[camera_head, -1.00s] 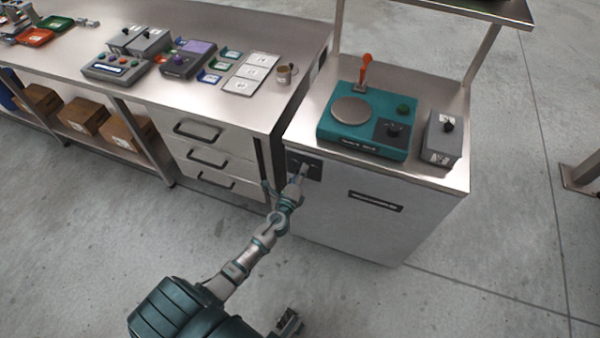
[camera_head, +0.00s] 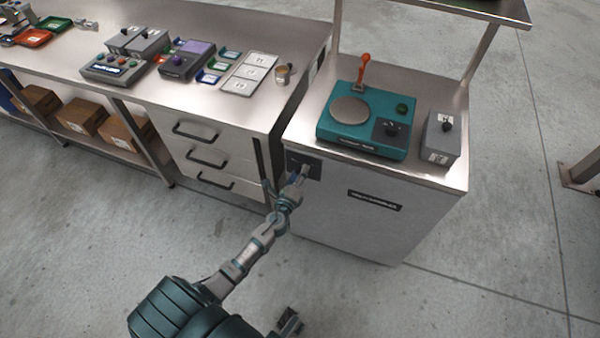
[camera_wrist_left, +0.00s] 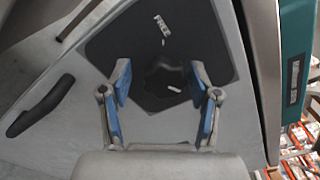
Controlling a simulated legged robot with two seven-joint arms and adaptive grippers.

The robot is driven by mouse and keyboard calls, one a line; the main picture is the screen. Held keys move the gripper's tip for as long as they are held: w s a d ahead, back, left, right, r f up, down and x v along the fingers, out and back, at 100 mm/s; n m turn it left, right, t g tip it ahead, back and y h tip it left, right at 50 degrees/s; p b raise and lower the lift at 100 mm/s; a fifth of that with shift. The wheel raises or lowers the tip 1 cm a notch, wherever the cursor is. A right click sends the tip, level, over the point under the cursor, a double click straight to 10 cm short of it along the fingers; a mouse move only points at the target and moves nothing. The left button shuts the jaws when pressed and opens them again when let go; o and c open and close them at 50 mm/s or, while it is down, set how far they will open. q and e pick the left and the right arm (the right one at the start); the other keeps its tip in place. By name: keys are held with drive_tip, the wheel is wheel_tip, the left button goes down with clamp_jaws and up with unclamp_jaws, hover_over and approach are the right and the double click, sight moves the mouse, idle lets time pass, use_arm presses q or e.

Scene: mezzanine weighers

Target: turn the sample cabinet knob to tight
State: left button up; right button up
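The sample cabinet (camera_head: 350,225) is a grey metal box under the steel top at the right. A dark plate (camera_head: 315,168) is on its front at upper left. In the left wrist view, the plate (camera_wrist_left: 215,55) carries a black round knob (camera_wrist_left: 160,78) with a white mark near its lower right. The word FREE shows on the plate above the knob; I cannot see a "tight" label. My left gripper (camera_head: 301,174) is at the plate. In the wrist view its blue-padded fingers (camera_wrist_left: 160,88) are open on either side of the knob, with visible gaps. My right gripper (camera_head: 288,322) is low in the head view, its fingers unclear.
A teal scale (camera_head: 370,130) with an orange lever and a grey switch box (camera_head: 440,140) stand on the cabinet top. A bench with drawers (camera_head: 205,155) adjoins on the left. A dark bar handle (camera_wrist_left: 40,105) is left of the plate. The floor in front is clear.

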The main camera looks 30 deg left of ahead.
use_arm(q)
drive_tip(key=shift+r, duration=0.1)
drive_tip(key=v, duration=1.2)
drive_tip(key=shift+a, duration=0.1)
